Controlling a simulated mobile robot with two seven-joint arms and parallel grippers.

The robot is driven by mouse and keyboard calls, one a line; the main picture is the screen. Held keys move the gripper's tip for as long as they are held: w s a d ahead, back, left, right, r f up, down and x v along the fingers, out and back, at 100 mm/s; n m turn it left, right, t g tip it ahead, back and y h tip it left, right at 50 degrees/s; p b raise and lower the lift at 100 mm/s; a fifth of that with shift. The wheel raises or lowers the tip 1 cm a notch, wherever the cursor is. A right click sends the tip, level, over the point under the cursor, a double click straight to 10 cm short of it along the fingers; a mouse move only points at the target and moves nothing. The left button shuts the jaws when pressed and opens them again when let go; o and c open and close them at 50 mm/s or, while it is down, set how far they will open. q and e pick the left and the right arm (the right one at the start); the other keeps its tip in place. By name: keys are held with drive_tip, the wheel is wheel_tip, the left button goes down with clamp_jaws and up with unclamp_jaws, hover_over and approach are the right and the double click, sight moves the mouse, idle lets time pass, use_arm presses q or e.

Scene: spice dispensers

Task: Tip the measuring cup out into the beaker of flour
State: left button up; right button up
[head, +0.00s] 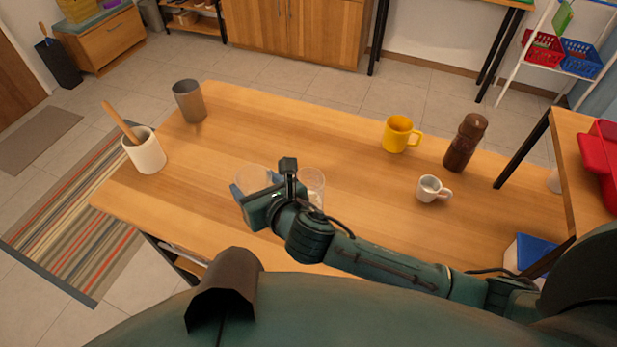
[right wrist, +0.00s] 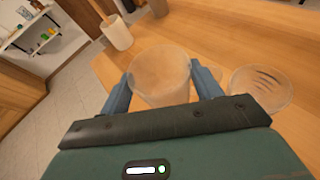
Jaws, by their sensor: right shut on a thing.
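My right gripper (head: 256,188) is over the front part of the wooden table. It is shut on a clear see-through cup, the measuring cup (head: 252,176). In the right wrist view the measuring cup (right wrist: 160,72) sits between the two blue fingers of the right gripper (right wrist: 162,92). It looks about upright; its contents cannot be made out. Another clear vessel, the beaker (head: 313,180), stands just right of the gripper, partly hidden by my wrist, with something pale low inside. The beaker (right wrist: 262,88) also shows right of the fingers in the wrist view. My left gripper is not in view.
On the table (head: 290,125) stand a grey tumbler (head: 188,100), a white crock (head: 145,152) with a wooden handle, a yellow mug (head: 397,135), a brown bottle (head: 464,145) and a small white cup (head: 430,188). The table's middle is clear.

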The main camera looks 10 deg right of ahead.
sight(252, 175)
drive_tip(key=shift+a+f+h, duration=0.3)
drive_tip(key=shift+f, duration=0.25)
drive_tip(key=shift+r, duration=2.35)
drive_tip(key=shift+d, duration=0.1)
drive_tip(key=s+d+r+m+h, duration=0.1)
drive_tip(key=d+r, duration=0.1)
drive_tip(key=d, duration=0.5)
drive_tip(key=d+r+m+h, duration=0.1)
drive_tip(key=d+r+h, duration=0.1)
drive_tip(key=d, duration=0.4)
drive_tip(key=s+d+r+m+t+h, duration=0.1)
drive_tip(key=d+r, duration=0.2)
drive_tip(key=d, duration=0.4)
drive_tip(key=shift+s+d+r+m+h, duration=0.3)
drive_tip(key=shift+d+r+m+h, duration=0.05)
drive_tip(key=shift+r+m+h, duration=0.05)
